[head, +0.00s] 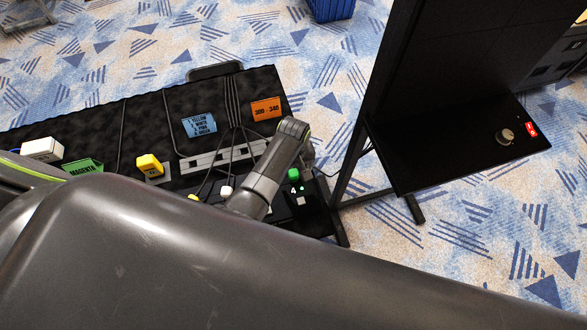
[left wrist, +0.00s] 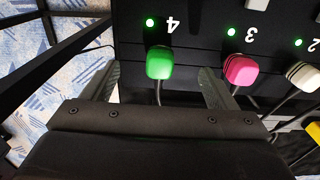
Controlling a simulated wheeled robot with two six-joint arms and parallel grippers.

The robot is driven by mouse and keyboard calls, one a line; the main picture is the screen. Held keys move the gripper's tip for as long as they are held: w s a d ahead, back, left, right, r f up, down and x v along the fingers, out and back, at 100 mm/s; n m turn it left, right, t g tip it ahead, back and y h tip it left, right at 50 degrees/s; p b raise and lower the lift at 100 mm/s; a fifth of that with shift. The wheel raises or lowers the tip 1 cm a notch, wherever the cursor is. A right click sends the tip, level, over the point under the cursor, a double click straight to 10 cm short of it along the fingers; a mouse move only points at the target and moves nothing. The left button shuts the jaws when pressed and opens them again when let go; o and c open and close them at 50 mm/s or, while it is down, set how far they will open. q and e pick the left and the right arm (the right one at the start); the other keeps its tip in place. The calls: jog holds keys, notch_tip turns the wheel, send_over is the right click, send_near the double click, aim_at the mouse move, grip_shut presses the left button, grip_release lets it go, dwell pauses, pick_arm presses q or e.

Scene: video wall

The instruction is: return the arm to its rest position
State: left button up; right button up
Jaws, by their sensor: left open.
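My left arm (head: 262,180) reaches over the black panel from the lower left. In the left wrist view my left gripper (left wrist: 158,70) is open, with its two fingers apart on either side of a green plug (left wrist: 160,62). I see a gap between each finger and the plug, and the jaws hold nothing. The plug stands at the port marked 4 with a cable from it. In the head view the green plug (head: 293,174) shows just beyond my wrist, which hides most of the gripper. My right gripper is not in view.
A pink plug (left wrist: 240,68) and a white plug (left wrist: 301,74) stand at ports 3 and 2, with green lights lit. Cables run across the panel. A black screen frame (head: 375,110) stands close on the right. An orange label (head: 266,109) and blue label (head: 199,124) lie on the panel.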

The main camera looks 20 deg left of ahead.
pick_arm(q)
jog(key=shift+r, duration=1.7)
